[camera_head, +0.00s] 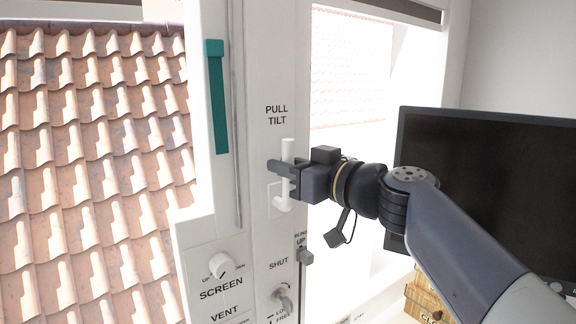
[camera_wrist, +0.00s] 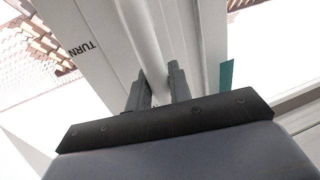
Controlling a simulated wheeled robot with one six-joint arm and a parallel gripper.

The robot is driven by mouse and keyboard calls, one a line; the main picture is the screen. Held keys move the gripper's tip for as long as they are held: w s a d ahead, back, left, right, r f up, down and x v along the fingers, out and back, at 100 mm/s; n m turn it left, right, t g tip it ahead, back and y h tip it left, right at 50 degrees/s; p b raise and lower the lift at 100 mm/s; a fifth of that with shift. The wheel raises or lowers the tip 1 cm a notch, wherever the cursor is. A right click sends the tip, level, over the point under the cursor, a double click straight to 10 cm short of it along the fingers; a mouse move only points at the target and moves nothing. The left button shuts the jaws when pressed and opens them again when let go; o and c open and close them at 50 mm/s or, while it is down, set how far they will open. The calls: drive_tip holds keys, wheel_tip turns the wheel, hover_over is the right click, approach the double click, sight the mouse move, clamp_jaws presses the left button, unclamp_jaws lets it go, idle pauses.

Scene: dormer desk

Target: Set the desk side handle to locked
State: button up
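A white upright bar handle (camera_head: 287,150) stands on the white window post (camera_head: 262,60), below the label PULL TILT. My gripper (camera_head: 282,170) reaches it from the right, with its fingers around the bar at mid-height. In the wrist view my gripper (camera_wrist: 159,82) has one finger on each side of the white bar (camera_wrist: 143,40), with a gap about as wide as the bar. A smaller grey-white knob (camera_head: 283,300) sits low on the post, below SHUT, beside partly cut-off words that seem to read LOCK and FREE. Which one is the desk side handle is not labelled.
A teal lever (camera_head: 217,100) is on the post to the left. A white SCREEN knob (camera_head: 222,266) and a small grey slider (camera_head: 305,256) are lower down. A dark monitor (camera_head: 490,190) stands at right behind my arm.

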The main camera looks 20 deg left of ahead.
clamp_jaws()
drive_tip(key=shift+w+f+b, duration=0.1)
drive_tip(key=shift+b, duration=0.2)
